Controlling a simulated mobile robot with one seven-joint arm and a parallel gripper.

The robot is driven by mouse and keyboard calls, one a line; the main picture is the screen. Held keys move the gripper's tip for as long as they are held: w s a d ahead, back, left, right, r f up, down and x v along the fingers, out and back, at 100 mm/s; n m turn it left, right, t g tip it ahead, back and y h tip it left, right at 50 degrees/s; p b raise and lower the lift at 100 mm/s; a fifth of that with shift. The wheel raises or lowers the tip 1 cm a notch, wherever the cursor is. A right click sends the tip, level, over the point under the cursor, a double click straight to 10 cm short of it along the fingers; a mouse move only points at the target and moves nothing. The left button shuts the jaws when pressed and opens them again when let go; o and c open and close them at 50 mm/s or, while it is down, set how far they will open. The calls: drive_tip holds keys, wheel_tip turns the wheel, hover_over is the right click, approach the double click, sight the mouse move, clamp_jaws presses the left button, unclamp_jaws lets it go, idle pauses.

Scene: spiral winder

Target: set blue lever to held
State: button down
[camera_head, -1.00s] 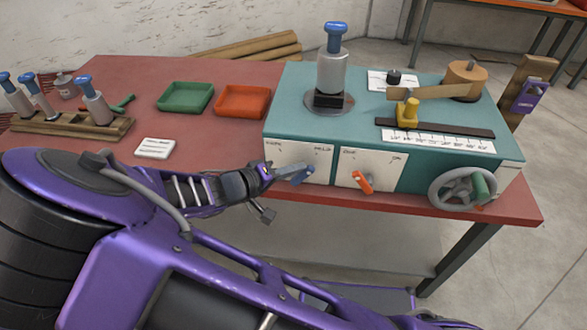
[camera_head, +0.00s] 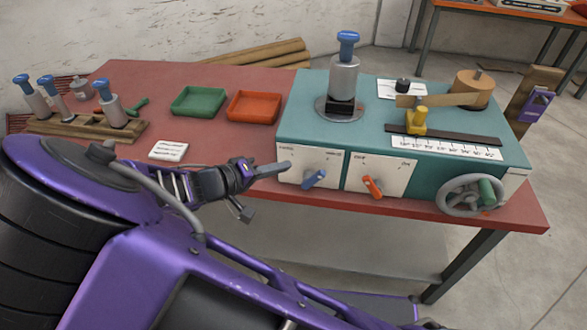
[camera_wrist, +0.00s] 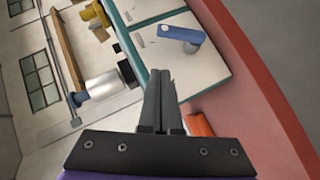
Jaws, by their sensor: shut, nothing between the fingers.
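The blue lever (camera_head: 314,179) is on the left white plate of the teal machine's front, slanting between lower left and upper right. In the wrist view the blue lever (camera_wrist: 180,34) lies beyond the fingertips, on its white plate. My gripper (camera_head: 286,167) is shut and empty, with its fingers pointing right, just left of the lever. In the wrist view the gripper's fingers (camera_wrist: 162,80) are together, with a visible gap to the lever. The label words on the plate are too small to read surely.
An orange lever (camera_head: 372,187) is on the neighbouring plate, and a handwheel (camera_head: 472,196) is farther right. Green (camera_head: 198,100) and orange (camera_head: 253,106) trays and a white card (camera_head: 169,150) lie on the red table (camera_head: 150,78). A bottle rack (camera_head: 85,128) stands at the left.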

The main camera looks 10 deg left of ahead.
drive_tip(key=v, duration=0.5)
drive_tip(key=shift+s+a+r, duration=0.15)
drive_tip(key=shift+s+r, duration=0.15)
